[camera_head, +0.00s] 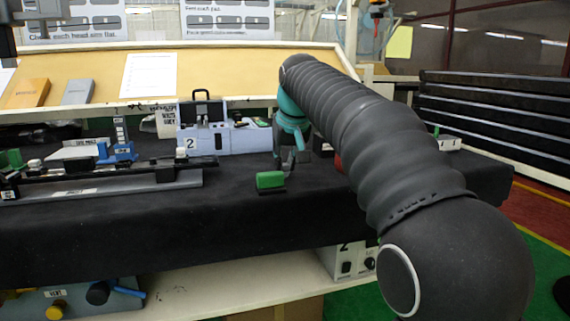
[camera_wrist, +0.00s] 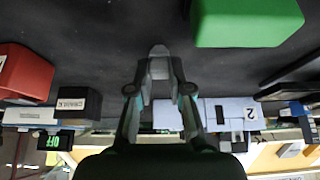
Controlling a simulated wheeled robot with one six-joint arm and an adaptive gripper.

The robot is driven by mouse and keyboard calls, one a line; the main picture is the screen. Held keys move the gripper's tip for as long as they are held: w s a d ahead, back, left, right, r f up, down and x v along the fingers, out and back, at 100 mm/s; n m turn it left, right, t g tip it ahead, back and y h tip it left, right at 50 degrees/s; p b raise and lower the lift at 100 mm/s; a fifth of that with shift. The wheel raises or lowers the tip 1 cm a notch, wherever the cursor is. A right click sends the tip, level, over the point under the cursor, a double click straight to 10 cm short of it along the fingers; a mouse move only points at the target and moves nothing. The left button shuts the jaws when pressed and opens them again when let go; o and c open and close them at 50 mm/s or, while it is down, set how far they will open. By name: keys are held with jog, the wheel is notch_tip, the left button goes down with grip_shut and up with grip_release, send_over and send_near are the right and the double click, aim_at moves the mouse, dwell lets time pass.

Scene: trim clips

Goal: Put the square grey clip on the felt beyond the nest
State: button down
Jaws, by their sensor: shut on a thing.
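My gripper (camera_wrist: 160,84) reaches over the dark felt in the wrist view, its two fingers closed on a small grey clip (camera_wrist: 159,63) at their tips. The clip's exact shape is partly hidden by the fingers. In the head view my gripper (camera_head: 291,160) hangs just above the black felt (camera_head: 200,225), behind and right of a green block (camera_head: 270,180); the clip cannot be made out there. The green block also shows at the top right of the wrist view (camera_wrist: 245,22). I cannot tell which thing is the nest.
A pale unit marked 2 (camera_head: 236,139) stands behind the gripper. A red block (camera_wrist: 24,75) and a small black labelled box (camera_wrist: 76,103) are at the wrist view's left. A long rail fixture (camera_head: 110,187) lies at the left. The front felt is largely clear.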

jog(key=shift+f, duration=0.1)
jog(key=c, duration=1.1)
grip_release()
jog(key=shift+r, duration=0.25)
jog(key=p+v, duration=0.1)
jog(key=v, duration=1.1)
